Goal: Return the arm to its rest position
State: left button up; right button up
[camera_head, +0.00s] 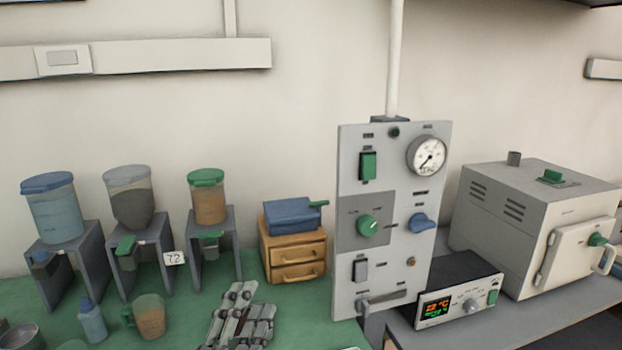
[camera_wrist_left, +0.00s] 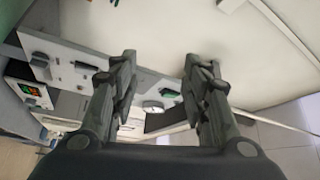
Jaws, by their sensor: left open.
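My left gripper (camera_head: 240,318) shows at the bottom middle of the head view, over the green bench top. It also fills the middle of the left wrist view (camera_wrist_left: 158,85), where its two fingers stand apart with nothing between them. In the head view it is in front of the small wooden drawer box (camera_head: 293,262) and left of the grey control panel (camera_head: 352,290). Most of the left arm is out of the picture. My right gripper is not in either view.
Three dispensers (camera_head: 57,208) stand at the left. A bottle (camera_head: 92,322) and a beaker (camera_head: 150,318) are in front of them. A controller box (camera_head: 458,290) with a lit display and a closed furnace (camera_head: 510,220) stand at the right on a grey surface.

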pick_arm(q)
jog(key=s+a+f+n+g+y, duration=0.2)
jog(key=s+a+f+n+g, duration=0.15)
jog(key=f, duration=0.45)
jog(key=s+a+f+n+g+y, duration=0.25)
jog(key=s+f+n+g, duration=0.2)
jog(key=f, duration=0.35)
jog(key=s+a+f+n+g+y, duration=0.1)
jog(key=s+a+f+n+g, duration=0.3)
jog(key=f, duration=0.4)
jog(key=s+f+n+g, duration=0.2)
jog(key=s+f+g, duration=0.4)
jog(key=s, duration=0.8)
notch_tip(320, 180, down, 28)
jog(key=s, duration=0.2)
jog(key=s+a+f+g, duration=0.1)
jog(key=s+a+f, duration=0.2)
jog(key=s+f, duration=1.2)
jog(key=shift+s+a, duration=0.15)
jog(key=shift+s, duration=0.35)
jog(key=shift+h, duration=0.25)
